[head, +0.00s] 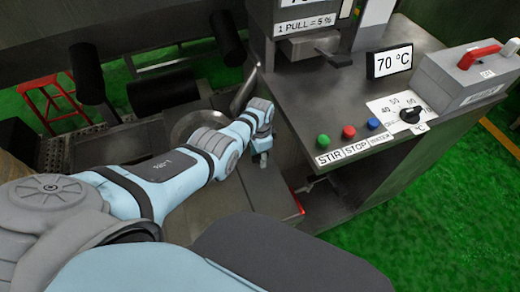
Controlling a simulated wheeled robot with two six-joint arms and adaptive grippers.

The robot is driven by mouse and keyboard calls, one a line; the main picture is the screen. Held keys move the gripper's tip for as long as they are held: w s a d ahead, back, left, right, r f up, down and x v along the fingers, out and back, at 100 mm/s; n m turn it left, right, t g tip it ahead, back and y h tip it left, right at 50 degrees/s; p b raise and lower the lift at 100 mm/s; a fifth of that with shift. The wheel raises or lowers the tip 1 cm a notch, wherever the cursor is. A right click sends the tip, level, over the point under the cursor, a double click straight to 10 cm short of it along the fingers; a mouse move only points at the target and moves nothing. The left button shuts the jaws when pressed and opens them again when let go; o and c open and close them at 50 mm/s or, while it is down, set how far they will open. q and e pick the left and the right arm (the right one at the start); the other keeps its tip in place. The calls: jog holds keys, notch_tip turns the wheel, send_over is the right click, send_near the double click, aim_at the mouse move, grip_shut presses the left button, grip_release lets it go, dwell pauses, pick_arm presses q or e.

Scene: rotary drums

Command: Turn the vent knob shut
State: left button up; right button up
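I cannot make out a knob labelled vent in the head view. The one knob that shows clearly is a black rotary knob (410,115) on a white dial plate (392,107) with temperature numbers and a °C mark, on the grey control top at right. My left gripper (263,160) points down beside the left side of the control cabinet, left of and apart from that knob. Its fingers are small and partly hidden, so I cannot tell if they are open or hold anything. My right gripper is not in view.
Green (323,140), red (348,132) and blue (374,124) buttons line the cabinet's front edge. A 70 °C display (390,62) stands behind them. A grey box (462,78) with a red lever (479,56) is at right. A red stool (50,97) stands far left.

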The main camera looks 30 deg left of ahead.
pick_arm(q)
notch_tip(320, 180, up, 12)
dwell(0.3)
jog(key=shift+f, duration=0.1)
